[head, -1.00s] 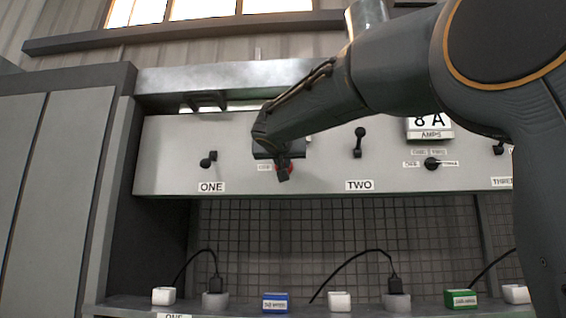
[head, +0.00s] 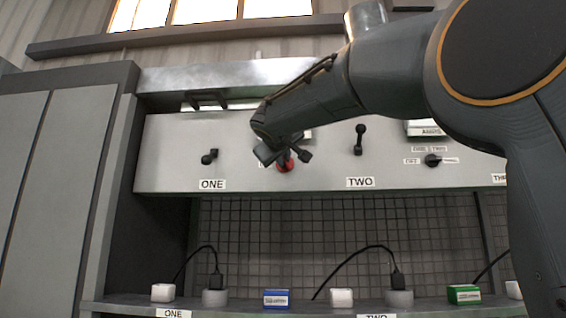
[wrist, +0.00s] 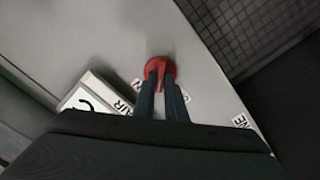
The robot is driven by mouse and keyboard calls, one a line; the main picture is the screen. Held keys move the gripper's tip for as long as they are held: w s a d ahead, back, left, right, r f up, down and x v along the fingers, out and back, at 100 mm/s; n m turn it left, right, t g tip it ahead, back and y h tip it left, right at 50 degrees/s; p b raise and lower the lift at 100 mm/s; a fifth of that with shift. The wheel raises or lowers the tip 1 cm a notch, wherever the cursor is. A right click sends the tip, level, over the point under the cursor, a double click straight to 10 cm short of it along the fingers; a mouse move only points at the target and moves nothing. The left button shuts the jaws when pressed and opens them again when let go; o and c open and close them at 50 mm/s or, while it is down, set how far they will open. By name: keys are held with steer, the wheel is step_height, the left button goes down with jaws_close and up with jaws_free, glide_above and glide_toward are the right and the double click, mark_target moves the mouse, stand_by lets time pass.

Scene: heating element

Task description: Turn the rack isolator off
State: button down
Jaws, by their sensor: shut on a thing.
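The rack isolator is a red rotary knob (head: 284,164) on the grey panel between the switches of ONE and TWO. It also shows in the wrist view as a round red disc with a raised grip (wrist: 161,70). My gripper (head: 288,158) is at the knob and covers much of it in the head view. In the wrist view its two dark fingers (wrist: 162,84) are shut on the knob's raised grip. The labels beside the knob are partly hidden by the fingers.
Black switches sit left (head: 209,157) and right (head: 359,139) of my gripper, with another rotary switch (head: 433,160) farther right. A shelf (head: 240,306) below carries a blue block (head: 276,299), a green block (head: 463,294), white blocks and cabled plugs.

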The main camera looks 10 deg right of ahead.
steer(key=shift+a+f+n+p, duration=0.1)
steer(key=shift+n+p, duration=0.15)
steer(key=shift+n, duration=2.25)
steer(key=shift+f+n+p, duration=0.1)
steer(key=shift+n+p, duration=0.15)
steer(key=shift+n, duration=2.25)
steer(key=c, duration=1.8)
jaws_free()
steer(key=shift+s, duration=0.1)
steer(key=b+v, duration=0.2)
steer(key=v, duration=0.5)
steer(key=shift+s, duration=0.25)
steer(key=shift+a, duration=0.1)
